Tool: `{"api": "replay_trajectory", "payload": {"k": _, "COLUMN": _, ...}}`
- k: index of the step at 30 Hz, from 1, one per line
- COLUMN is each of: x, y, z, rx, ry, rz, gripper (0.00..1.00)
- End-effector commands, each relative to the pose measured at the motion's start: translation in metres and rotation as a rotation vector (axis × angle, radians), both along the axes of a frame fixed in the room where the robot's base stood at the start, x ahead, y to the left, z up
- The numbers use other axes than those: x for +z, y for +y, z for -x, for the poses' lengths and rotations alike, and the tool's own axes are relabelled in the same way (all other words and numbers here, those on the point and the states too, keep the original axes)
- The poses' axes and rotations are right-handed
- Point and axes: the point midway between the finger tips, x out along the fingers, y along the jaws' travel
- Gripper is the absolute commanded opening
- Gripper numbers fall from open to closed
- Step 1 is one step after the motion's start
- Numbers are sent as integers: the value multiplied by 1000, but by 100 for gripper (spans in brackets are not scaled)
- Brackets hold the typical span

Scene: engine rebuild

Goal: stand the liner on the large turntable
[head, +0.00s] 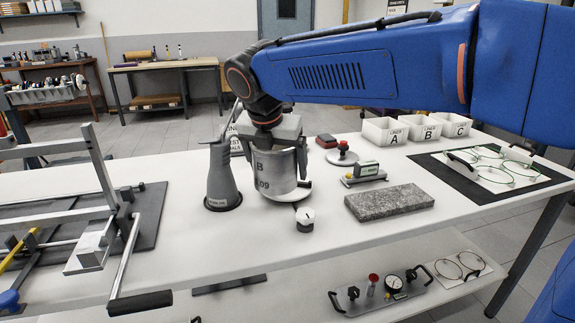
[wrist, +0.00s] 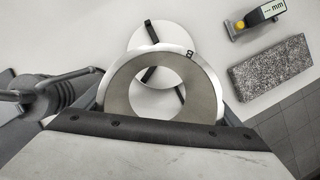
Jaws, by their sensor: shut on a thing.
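The liner (head: 277,174) is a grey metal cylinder marked B and 09, upright at the middle of the bench. My gripper (head: 274,132) is above it and shut on its upper part. In the wrist view the liner (wrist: 112,80) shows from above as a ring between the fingers of my gripper (wrist: 162,112). The large turntable (head: 296,194), a white disc with dark marks, is mostly hidden below the liner. In the wrist view the turntable (wrist: 146,36) sticks out past the liner's upper edge. I cannot tell whether the liner touches it.
A grey conical can (head: 221,178) stands close left of the liner. A white dial knob (head: 305,220) is in front. A granite block (head: 389,202) and a gauge (head: 365,173) lie right. Bins A, B and C (head: 385,131) stand behind. A metal frame (head: 110,215) fills the left.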

Motion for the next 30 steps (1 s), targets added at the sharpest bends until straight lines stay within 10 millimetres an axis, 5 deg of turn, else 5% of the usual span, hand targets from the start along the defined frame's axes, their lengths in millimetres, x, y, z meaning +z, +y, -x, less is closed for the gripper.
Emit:
{"api": "replay_trajectory", "payload": {"k": 9, "x": 0, "y": -18, "z": -55, "rx": -2, "ry": -1, "rz": 0, "gripper": 53}}
{"api": "replay_trajectory", "payload": {"k": 19, "x": 0, "y": -24, "z": -75, "rx": -3, "ry": -1, "rz": -1, "gripper": 53}}
{"api": "replay_trajectory", "payload": {"k": 25, "x": -29, "y": -24, "z": -74, "rx": 0, "ry": 0, "rz": 1, "gripper": 53}}
{"api": "replay_trajectory", "payload": {"k": 30, "x": -35, "y": -24, "z": -74, "rx": -1, "ry": -2, "rz": -1, "gripper": 53}}
